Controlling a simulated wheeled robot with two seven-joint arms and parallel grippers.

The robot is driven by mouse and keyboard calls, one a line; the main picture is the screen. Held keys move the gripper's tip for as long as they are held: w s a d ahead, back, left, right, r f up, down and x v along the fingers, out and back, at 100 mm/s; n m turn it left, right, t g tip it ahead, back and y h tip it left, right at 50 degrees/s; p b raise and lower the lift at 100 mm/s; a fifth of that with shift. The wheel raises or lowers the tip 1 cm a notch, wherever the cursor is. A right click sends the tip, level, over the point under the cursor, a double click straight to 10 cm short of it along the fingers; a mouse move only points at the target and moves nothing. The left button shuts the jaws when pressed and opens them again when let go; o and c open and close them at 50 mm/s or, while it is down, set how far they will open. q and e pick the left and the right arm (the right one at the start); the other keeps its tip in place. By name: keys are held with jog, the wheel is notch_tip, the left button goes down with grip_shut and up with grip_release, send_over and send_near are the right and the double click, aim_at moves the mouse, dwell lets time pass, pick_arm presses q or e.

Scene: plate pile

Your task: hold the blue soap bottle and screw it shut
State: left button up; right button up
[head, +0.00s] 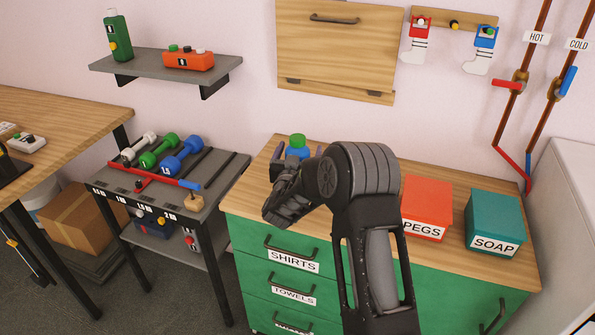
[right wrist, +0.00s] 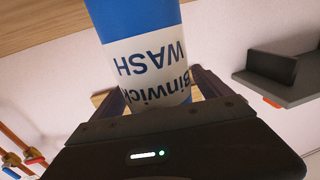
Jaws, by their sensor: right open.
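The blue soap bottle (head: 297,152) stands upright at the back left of the wooden counter, with a green cap (head: 297,140) on top. I cannot tell how tightly the cap sits. In the right wrist view the bottle (right wrist: 138,20) appears upside down, with a white "Binwick WASH" label. My right gripper (head: 296,160) is open, with one finger on each side of the bottle. Its dark body hides the bottle's upper end and the cap in the wrist view. My left gripper is not in view.
A red PEGS box (head: 428,202) and a teal SOAP box (head: 494,222) stand on the counter (head: 330,150) to the right. A wall cabinet (head: 338,50) hangs above. A shelf (head: 165,72) holds a green bottle (head: 118,36). Dumbbells (head: 158,152) lie on a rack at left.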

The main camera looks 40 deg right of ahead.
grip_shut()
jog(key=shift+r, duration=0.15)
dwell(0.9)
